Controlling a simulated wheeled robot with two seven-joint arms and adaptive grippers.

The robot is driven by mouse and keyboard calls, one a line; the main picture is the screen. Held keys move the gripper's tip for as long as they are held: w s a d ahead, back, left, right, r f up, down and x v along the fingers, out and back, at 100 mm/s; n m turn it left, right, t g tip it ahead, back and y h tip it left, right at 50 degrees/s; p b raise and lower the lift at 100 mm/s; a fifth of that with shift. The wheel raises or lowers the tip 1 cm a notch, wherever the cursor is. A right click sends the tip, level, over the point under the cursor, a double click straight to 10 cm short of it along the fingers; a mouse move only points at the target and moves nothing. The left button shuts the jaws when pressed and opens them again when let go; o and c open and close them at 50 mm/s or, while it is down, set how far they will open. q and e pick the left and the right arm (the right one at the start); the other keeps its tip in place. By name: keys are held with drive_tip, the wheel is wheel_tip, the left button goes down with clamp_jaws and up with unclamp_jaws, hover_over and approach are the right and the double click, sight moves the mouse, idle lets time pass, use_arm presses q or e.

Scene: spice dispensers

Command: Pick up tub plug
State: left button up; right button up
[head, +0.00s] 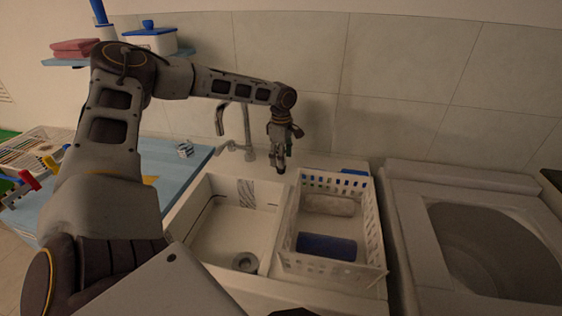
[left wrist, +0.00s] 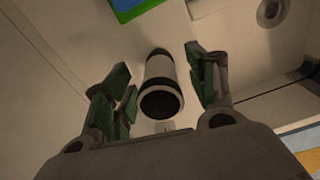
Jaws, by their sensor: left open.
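My left gripper (head: 280,168) points down over the back rim of the white sink (head: 190,222). It also shows in the left wrist view (left wrist: 165,88), with its green-padded fingers apart. A white cylinder with black ends (left wrist: 158,72) lies between the fingers in that view, with no clear contact. In the head view a small dark thing (head: 273,178) shows just below the fingertips. A round grey piece (head: 245,262) sits on the sink floor. I cannot tell for sure which of these is the tub plug. My right gripper is not in view.
A white perforated basket (head: 378,235) with a blue roll (head: 327,246) and a pale bundle (head: 330,205) stands right of the sink. A tap (head: 247,130) rises left of my gripper. A washing machine (head: 410,225) stands right. A blue surface (head: 185,175) lies left.

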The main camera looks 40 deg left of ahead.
use_arm(q)
drive_tip(key=shift+f, duration=0.95)
drive_tip(key=shift+c, duration=0.5)
drive_tip(key=c, duration=1.1)
drive_tip(key=shift+o, duration=0.2)
drive_tip(key=shift+r, duration=0.1)
drive_tip(key=shift+r, duration=4.95)
